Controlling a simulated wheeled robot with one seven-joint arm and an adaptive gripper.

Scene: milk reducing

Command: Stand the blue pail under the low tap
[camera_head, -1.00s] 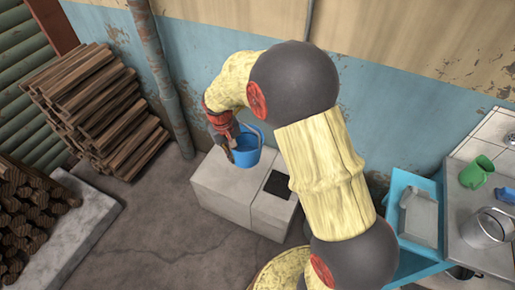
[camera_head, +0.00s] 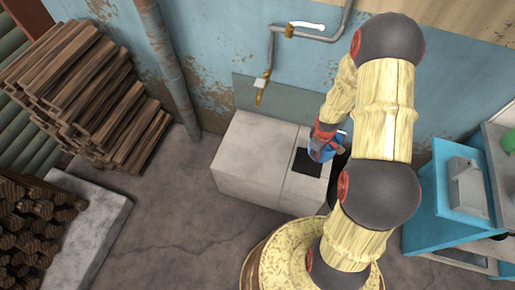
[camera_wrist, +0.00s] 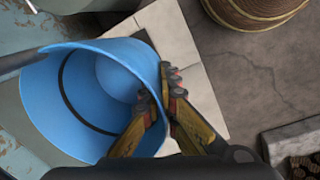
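The blue pail (camera_head: 322,151) is at the right end of the pale block, behind a dark square. In the wrist view the pail (camera_wrist: 85,85) is large and its open mouth shows an empty inside. My gripper (camera_wrist: 160,90) has one finger inside the pail and one outside, pinching its wall at the rim. In the head view my gripper (camera_head: 326,134) partly covers the pail. I cannot tell whether the pail's bottom touches anything. The low tap (camera_head: 260,96) is a brass spout on the wall pipe, over the block's back left part, left of the pail.
The pale block (camera_head: 243,165) has a bare left top and a dark square (camera_head: 308,162) at right. A wall pipe (camera_head: 272,50) carries a brass valve (camera_head: 290,31). A blue cabinet (camera_head: 432,205) stands at right. Firewood (camera_head: 90,85) is stacked at left.

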